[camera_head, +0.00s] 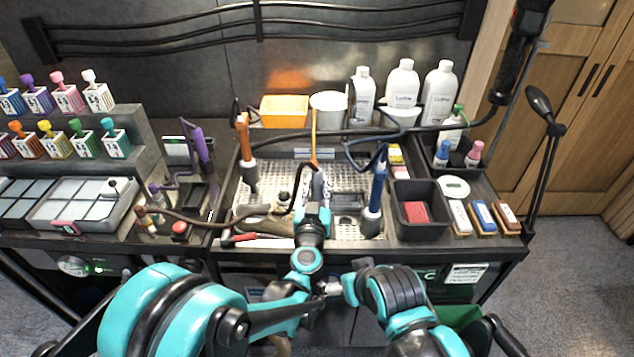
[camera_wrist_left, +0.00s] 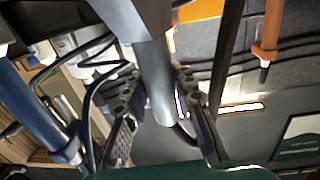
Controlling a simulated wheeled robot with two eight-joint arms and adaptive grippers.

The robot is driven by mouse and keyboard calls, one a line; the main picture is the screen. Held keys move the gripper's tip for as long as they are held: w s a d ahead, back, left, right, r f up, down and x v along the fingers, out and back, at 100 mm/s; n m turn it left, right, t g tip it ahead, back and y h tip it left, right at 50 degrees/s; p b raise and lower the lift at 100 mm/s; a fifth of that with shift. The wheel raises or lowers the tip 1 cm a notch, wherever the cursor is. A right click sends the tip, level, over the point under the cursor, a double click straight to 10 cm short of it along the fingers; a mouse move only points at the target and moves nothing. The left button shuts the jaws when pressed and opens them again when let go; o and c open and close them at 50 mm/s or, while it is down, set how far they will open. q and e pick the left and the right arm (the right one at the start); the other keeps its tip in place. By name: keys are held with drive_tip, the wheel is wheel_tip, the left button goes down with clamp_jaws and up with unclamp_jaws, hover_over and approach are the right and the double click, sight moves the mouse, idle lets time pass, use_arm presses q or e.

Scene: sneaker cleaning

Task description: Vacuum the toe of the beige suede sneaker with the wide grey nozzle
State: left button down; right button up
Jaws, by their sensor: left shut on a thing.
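My left gripper (camera_head: 317,188) is over the middle of the white perforated tray (camera_head: 345,230). In the left wrist view its two fingers are shut around a thick grey tube (camera_wrist_left: 157,75), which looks like the grey nozzle. The tube's far end and its mouth are not clear. A beige-brown shoe-like form (camera_head: 265,222), likely the suede sneaker, lies on the tray just left of the gripper. A dark hose crosses it and hides part of it, so I cannot tell its toe. I see no clear contact between nozzle and shoe. My right gripper is not visible.
An orange-handled tool (camera_head: 243,140) and a blue-handled tool (camera_head: 377,182) stand upright either side of the tray. A black bin (camera_head: 418,192) and several brushes lie to the right. White bottles (camera_head: 403,85) and an orange box (camera_head: 284,111) stand behind.

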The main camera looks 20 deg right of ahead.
use_arm(q)
drive_tip(key=shift+f+b, duration=0.3)
drive_tip(key=shift+f, duration=0.5)
drive_tip(key=shift+w, duration=0.15)
drive_tip(key=shift+w+d, duration=0.25)
drive_tip(key=shift+w, duration=0.4)
drive_tip(key=shift+r, duration=0.1)
idle(0.5)
wheel_tip(320, 180, up, 9)
drive_tip(key=p, duration=0.6)
